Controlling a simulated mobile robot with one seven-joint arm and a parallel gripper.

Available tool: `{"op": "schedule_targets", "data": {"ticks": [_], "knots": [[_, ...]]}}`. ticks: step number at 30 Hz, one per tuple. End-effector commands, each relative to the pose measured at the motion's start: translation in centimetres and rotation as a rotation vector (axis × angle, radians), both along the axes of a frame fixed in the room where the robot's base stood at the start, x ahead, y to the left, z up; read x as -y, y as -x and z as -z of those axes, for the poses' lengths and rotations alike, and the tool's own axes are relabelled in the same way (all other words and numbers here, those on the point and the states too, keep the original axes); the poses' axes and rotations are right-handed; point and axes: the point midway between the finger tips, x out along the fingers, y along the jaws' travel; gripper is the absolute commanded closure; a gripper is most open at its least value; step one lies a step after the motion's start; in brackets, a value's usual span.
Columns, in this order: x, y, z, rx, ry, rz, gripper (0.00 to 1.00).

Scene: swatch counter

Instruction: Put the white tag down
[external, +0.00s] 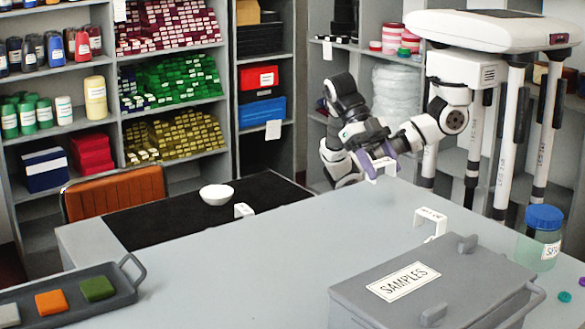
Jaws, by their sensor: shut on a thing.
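My gripper (373,160), with purple-grey fingers, is shut on a small white tag (383,167) at the far edge of the counter (300,235). The tag hangs just below the fingers; whether it touches the counter cannot be told. A second white tag (243,210), shaped like a folded stand, is at the near edge of the black mat.
A grey box (465,270) labelled SAMPLES and a blue-lidded jar (540,240) occupy the right. A white bowl (216,194) sits on the black mat (165,228). A grey tray (130,285) with coloured blocks is at lower left. The counter's middle is clear.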

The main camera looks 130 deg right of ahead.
Motion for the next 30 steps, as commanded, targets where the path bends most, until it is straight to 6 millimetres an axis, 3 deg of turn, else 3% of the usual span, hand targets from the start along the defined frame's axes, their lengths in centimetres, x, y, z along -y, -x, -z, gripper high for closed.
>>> {"op": "schedule_targets", "data": {"ticks": [3, 10, 15, 27, 28, 30], "knots": [[0.0, 0.0, 1.8, -0.001, -0.001, 0.001, 0.62], [0.0, 0.0, 3.5, -0.001, 0.000, 0.001, 0.62], [0.0, 0.0, 5.9, -0.002, -0.002, 0.002, 0.62], [0.0, 0.0, 6.8, 0.001, -0.001, 0.000, 0.62], [0.0, 0.0, 6.8, 0.001, 0.000, 0.000, 0.39], [0.0, 0.0, 6.7, 0.001, 0.000, 0.000, 0.30]]}}
